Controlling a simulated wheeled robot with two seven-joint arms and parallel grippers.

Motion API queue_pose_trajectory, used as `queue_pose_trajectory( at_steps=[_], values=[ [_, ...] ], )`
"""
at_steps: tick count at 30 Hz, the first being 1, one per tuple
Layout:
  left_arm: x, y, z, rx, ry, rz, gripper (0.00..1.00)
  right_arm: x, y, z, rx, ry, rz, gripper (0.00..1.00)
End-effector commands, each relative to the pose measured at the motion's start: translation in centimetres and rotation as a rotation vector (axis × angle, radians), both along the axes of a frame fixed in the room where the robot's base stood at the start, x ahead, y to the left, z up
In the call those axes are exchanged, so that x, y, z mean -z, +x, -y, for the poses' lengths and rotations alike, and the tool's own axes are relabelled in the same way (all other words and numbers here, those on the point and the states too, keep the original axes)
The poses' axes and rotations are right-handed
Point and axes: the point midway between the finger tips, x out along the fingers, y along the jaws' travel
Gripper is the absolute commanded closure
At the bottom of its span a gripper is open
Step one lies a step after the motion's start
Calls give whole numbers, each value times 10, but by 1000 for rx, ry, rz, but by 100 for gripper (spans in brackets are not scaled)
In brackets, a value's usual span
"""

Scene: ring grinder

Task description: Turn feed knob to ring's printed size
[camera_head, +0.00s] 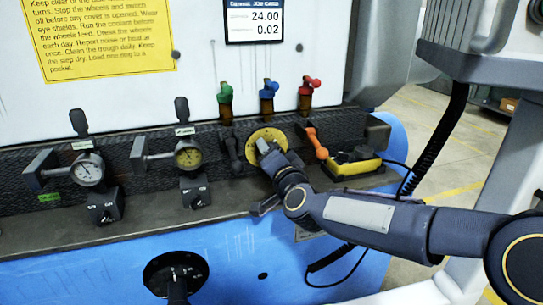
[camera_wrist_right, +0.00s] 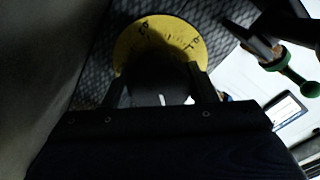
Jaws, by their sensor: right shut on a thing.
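The display (camera_head: 255,20) above shows 24.00 and 0.02. I cannot make out a ring with a printed size. My left gripper is not in view.
Two round gauges (camera_head: 88,171) with dark levers stand left of the dial. Green, blue and red valves (camera_head: 268,92) are above it. An orange-tipped lever (camera_head: 316,145) and a yellow box (camera_head: 352,165) sit close on its right. A yellow notice (camera_head: 97,35) hangs upper left.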

Motion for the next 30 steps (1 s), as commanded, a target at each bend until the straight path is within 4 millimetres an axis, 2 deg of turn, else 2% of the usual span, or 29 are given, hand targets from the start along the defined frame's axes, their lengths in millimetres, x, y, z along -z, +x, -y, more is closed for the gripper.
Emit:
queue_pose_trajectory(
  at_steps=[4,5,10,20,30],
  values=[
    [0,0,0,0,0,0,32,0,0,0,0,-1,-1,70],
    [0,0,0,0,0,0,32,0,0,0,0,-1,-1,46],
    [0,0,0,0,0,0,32,0,0,0,1,-1,0,26],
    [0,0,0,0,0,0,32,0,-4,1,0,-2,1,26],
    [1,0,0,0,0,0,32,-1,-55,18,0,-1,2,26]
  ],
)
